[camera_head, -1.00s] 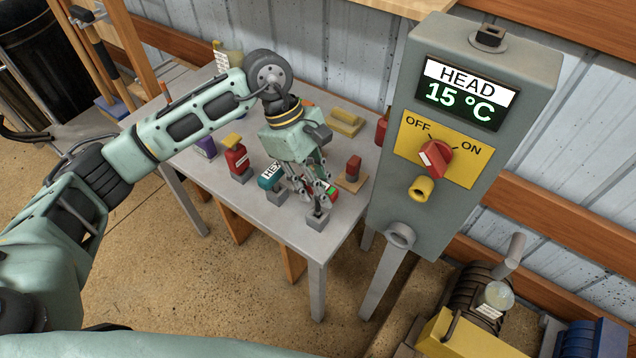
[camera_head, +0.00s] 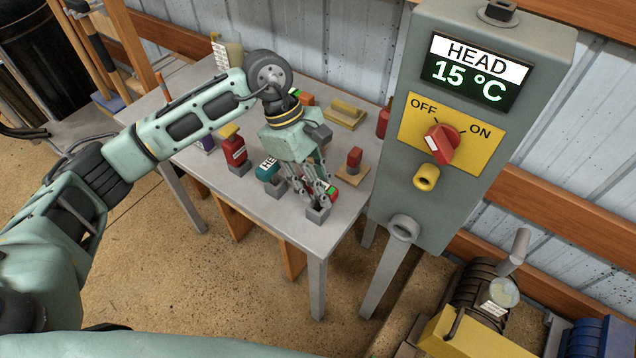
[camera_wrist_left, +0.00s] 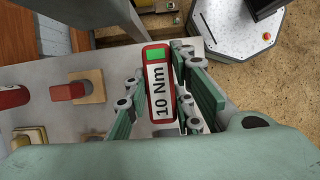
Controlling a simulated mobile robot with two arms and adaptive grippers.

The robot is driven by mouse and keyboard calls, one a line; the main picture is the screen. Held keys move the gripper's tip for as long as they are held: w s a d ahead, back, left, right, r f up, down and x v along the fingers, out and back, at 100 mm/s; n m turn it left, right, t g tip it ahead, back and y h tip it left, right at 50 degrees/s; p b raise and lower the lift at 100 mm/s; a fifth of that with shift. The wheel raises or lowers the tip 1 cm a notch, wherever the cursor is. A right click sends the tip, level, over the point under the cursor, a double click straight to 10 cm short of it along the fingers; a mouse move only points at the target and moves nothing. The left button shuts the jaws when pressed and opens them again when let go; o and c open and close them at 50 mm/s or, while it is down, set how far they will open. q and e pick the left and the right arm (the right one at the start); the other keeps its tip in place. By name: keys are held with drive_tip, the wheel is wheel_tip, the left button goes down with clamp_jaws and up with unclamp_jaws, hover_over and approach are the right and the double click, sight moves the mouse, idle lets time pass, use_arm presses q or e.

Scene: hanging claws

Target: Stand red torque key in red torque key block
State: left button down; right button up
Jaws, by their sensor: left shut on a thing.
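The red torque key (camera_wrist_left: 160,95) is between the fingers of my left gripper in the left wrist view. It has a white "10 Nm" label and a green patch. In the head view only a bit of its red and green (camera_head: 333,189) shows behind the fingers. My left gripper (camera_head: 321,198) is shut on the key, pointing down at the table's front corner. A small grey block (camera_head: 317,214), likely the red torque key block, is directly below the fingertips. The key's lower end is hidden, so I cannot tell whether it is in the block. My right gripper is not in view.
A teal key (camera_head: 267,168) stands in another grey block (camera_head: 277,189) just left of the gripper. A red piece on a wooden base (camera_head: 352,173) is to the right. A red bottle-shaped item (camera_head: 233,152) is farther left. The grey control box (camera_head: 470,190) stands beside the table.

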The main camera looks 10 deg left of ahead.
use_arm(q)
drive_tip(key=shift+f+b, duration=0.5)
drive_tip(key=shift+f, duration=0.1)
drive_tip(key=c, duration=1.5)
unclamp_jaws()
drive_tip(key=shift+r, duration=0.1)
drive_tip(key=shift+o, duration=0.3)
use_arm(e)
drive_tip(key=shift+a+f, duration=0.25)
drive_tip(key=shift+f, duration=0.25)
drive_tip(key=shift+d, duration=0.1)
